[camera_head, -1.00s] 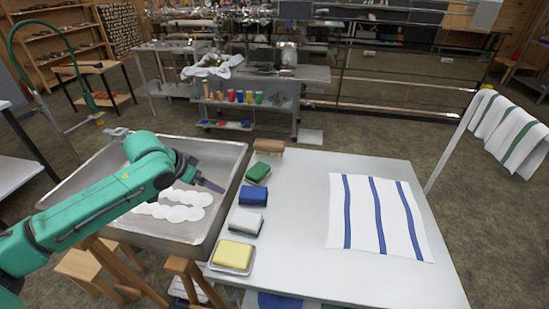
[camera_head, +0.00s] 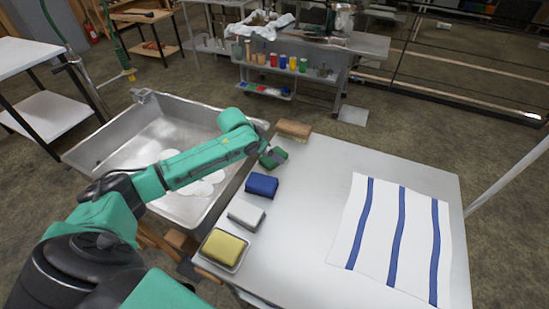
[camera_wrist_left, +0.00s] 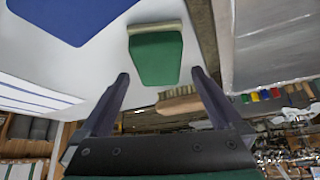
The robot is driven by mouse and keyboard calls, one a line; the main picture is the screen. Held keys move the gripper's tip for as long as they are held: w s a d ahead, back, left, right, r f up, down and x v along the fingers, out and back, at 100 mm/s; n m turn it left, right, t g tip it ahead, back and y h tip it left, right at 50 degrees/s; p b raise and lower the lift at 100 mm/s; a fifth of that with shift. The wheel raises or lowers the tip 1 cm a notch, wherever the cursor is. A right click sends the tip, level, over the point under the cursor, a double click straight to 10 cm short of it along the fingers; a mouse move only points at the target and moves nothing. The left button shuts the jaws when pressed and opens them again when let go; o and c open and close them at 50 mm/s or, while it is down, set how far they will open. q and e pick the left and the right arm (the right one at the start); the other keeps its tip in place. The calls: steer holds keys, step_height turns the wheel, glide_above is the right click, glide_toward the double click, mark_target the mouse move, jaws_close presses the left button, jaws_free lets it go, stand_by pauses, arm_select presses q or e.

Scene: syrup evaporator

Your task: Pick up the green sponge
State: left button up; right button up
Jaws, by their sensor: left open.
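The green sponge (camera_head: 279,158) lies at the left edge of the white table, between the blue sponge (camera_head: 262,185) and a wooden brush (camera_head: 293,129). My left gripper (camera_head: 268,153) is at the green sponge and partly covers it in the head view. In the left wrist view the green sponge (camera_wrist_left: 155,58) has a pale layer along one edge and appears just ahead of the fingertips, between their lines. The left gripper (camera_wrist_left: 160,77) is open with nothing between its fingers. I cannot tell its exact height over the table. My right gripper is not in view.
A steel basin (camera_head: 210,209) stands close along the table's left side. A striped towel (camera_head: 385,230) covers the right of the table (camera_head: 310,220); the middle is bare.

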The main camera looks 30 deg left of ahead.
arm_select(q)
steer(key=x, duration=0.3)
steer(key=shift+s, duration=0.2)
steer(key=shift+w+d+f, duration=0.1)
steer(key=shift+w+f, duration=0.1)
steer(key=shift+f, duration=0.15)
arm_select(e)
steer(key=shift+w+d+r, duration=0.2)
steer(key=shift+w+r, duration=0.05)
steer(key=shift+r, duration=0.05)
arm_select(q)
steer(key=c, duration=1.3)
step_height(320, 180, up, 20)
steer(key=shift+r+b, duration=0.1)
steer(key=shift+b, duration=0.45)
steer(key=shift+c, duration=0.2)
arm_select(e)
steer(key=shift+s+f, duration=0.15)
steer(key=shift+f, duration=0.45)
